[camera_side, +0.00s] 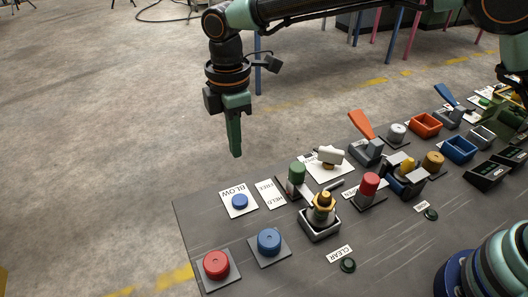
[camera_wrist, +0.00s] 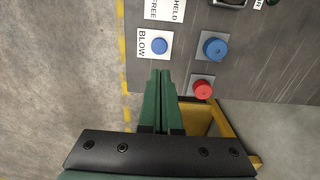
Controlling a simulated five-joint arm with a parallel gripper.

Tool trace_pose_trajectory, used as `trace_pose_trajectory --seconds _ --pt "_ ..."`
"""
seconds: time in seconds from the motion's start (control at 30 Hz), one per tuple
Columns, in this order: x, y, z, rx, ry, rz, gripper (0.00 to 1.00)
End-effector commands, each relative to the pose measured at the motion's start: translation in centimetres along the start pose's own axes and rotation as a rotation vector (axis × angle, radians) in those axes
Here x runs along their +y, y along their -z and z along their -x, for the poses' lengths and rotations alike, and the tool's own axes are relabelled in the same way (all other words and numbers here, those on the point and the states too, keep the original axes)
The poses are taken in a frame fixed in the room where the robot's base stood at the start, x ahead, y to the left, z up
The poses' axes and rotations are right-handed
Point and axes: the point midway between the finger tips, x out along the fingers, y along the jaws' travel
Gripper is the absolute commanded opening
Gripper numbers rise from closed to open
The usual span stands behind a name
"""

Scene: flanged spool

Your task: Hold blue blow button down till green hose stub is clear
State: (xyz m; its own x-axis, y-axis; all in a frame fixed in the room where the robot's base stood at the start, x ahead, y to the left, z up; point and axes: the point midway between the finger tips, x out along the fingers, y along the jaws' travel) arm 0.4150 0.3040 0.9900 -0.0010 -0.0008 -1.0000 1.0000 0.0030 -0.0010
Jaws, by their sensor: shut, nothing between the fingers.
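The blue blow button (camera_side: 240,201) sits on a white card marked BLOW near the panel's left edge. It also shows in the wrist view (camera_wrist: 159,46), just beyond my fingertips. My gripper (camera_side: 236,154) points down, its green fingers shut and empty. In the side view its tips are above the button with a gap between them; in the wrist view the tips (camera_wrist: 160,72) do not cover the button. An upright green cylinder (camera_side: 297,173), which may be the green hose stub, stands on a dark base right of the button. I cannot tell whether it is clear.
A larger blue button (camera_side: 269,241) and a red button (camera_side: 215,264) are at the panel's front left. A FREE/HELD card (camera_side: 270,194) lies beside the blow button. A dark lamp (camera_side: 348,265) is by the CLEAR label. A brass-topped fitting (camera_side: 322,205) stands farther right.

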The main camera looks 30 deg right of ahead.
Motion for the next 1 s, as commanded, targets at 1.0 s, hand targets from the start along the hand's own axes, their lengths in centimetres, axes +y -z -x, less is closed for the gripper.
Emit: trace_pose_trajectory --seconds 1.0 --pt "0.0 -0.1 -12.4 -0.001 0.002 -0.003 0.00"
